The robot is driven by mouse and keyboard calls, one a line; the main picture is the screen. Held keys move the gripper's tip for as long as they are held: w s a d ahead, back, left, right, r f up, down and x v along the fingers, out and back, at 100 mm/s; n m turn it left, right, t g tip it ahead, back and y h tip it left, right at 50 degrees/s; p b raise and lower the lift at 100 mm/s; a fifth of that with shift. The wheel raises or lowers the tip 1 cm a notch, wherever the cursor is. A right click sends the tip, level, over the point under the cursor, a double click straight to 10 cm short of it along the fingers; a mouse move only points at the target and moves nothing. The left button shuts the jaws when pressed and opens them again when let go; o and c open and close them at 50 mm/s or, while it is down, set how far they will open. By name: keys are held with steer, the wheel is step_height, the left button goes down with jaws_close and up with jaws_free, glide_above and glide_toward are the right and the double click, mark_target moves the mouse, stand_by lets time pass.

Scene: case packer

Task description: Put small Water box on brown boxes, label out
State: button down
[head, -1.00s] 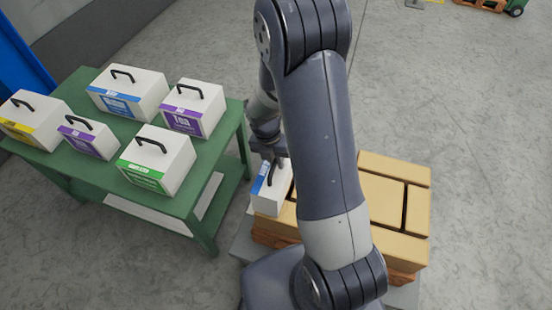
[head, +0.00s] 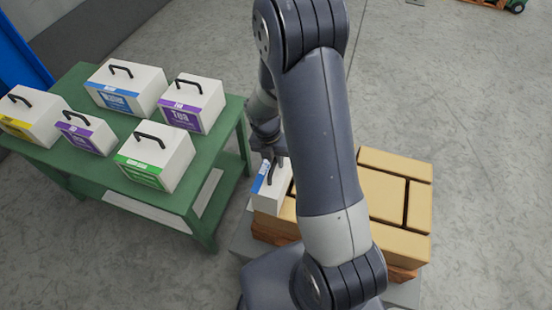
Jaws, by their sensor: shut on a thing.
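A small white box (head: 271,197) with a blue label strip and a dark handle is at the left edge of the brown boxes (head: 380,196). Its blue label faces left, toward the green table. My gripper (head: 272,162) is shut on its handle from above; the fingers are small and partly hidden. I cannot tell whether the box rests on the brown boxes or hangs just above them. My arm hides the middle of the brown boxes. A larger white box with a blue Water label (head: 123,92) stands on the table.
The green table (head: 203,167) at the left holds several white handled boxes: yellow-labelled (head: 30,118), small purple (head: 85,134), purple Tea (head: 193,104) and green-labelled (head: 155,158). The brown boxes stand on a reddish-brown pallet. Grey floor is free at the right.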

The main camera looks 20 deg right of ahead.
steer(key=shift+f, duration=0.25)
steer(key=c, duration=1.4)
jaws_free()
steer(key=r, duration=0.3)
steer(key=a+r, duration=0.1)
steer(key=r, duration=0.3)
steer(key=w+r, duration=0.1)
steer(key=r, duration=0.2)
steer(key=shift+a+r, duration=0.3)
steer(key=f, duration=0.3)
steer(key=d+f, duration=0.1)
steer(key=f, duration=0.3)
steer(key=s+f, duration=0.1)
steer(key=f, duration=0.2)
steer(key=shift+d+f, duration=0.3)
steer(key=shift+r, duration=0.3)
